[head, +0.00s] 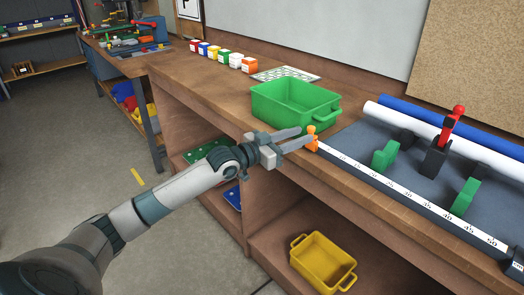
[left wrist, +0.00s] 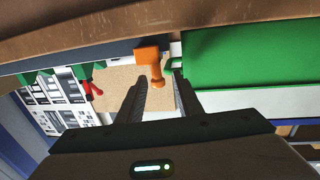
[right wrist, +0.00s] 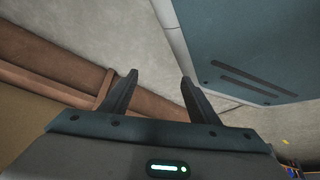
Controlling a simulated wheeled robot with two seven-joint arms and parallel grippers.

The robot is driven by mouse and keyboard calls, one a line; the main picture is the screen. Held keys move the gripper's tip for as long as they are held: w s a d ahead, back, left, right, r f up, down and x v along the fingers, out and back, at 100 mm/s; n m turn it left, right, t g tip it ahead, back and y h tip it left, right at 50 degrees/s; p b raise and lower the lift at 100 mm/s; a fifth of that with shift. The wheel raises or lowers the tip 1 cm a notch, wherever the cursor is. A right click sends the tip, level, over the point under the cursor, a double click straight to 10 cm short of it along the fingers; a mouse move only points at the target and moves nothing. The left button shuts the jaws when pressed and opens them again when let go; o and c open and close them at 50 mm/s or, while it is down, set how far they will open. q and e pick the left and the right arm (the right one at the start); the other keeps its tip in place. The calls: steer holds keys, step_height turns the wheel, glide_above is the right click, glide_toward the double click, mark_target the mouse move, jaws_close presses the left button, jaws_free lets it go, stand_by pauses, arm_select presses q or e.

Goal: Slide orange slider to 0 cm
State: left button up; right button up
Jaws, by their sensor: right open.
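The orange slider (head: 312,132) stands at the left visible end of the white ruler scale (head: 400,191), whose numbers rise to 50 toward the right. The smaller numbers near the slider are too small to read. My left gripper (head: 305,135) is open, with its fingertips close to the slider. In the left wrist view the slider (left wrist: 151,63) shows just past the fingertips, roughly between them. I cannot tell whether either finger touches it. My right gripper (right wrist: 160,77) is open and empty in the right wrist view, above the floor.
A green bin (head: 295,108) stands on the bench just behind the slider. Green blocks (head: 385,155) and a black stand with a red top (head: 458,111) are on the dark board to the right. A yellow bin (head: 322,262) sits on the shelf below.

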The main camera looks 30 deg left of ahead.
arm_select(q)
steer(key=shift+b+v, duration=1.3)
steer(key=shift+v, duration=5.15)
steer(key=w+a+f+n+y, duration=0.1)
steer(key=a+f+n+y, duration=0.25)
steer(key=f, duration=1.55)
steer(key=s+d+f+g+y, duration=0.1)
steer(key=s+f, duration=0.2)
steer(key=f, duration=0.7)
steer(key=s+f+g+y, duration=0.1)
steer(key=s+f+y, duration=0.1)
steer(key=f, duration=0.8)
steer(key=s+d+f+g, duration=0.2)
steer(key=s+d+f, duration=0.4)
steer(key=f, duration=0.4)
steer(key=s+d+f+g, duration=0.2)
steer(key=s+d+f, duration=0.1)
steer(key=s+f, duration=0.6)
steer(key=s+d+f+g, duration=0.2)
steer(key=s+d+f, duration=1)
steer(key=s, duration=0.2)
steer(key=shift+d+m, duration=0.35)
arm_select(e)
steer(key=w+a+r+t, duration=0.2)
steer(key=w+a+r, duration=0.1)
steer(key=w, duration=0.4)
steer(key=shift+a+y, duration=0.3)
steer(key=shift+a, duration=0.05)
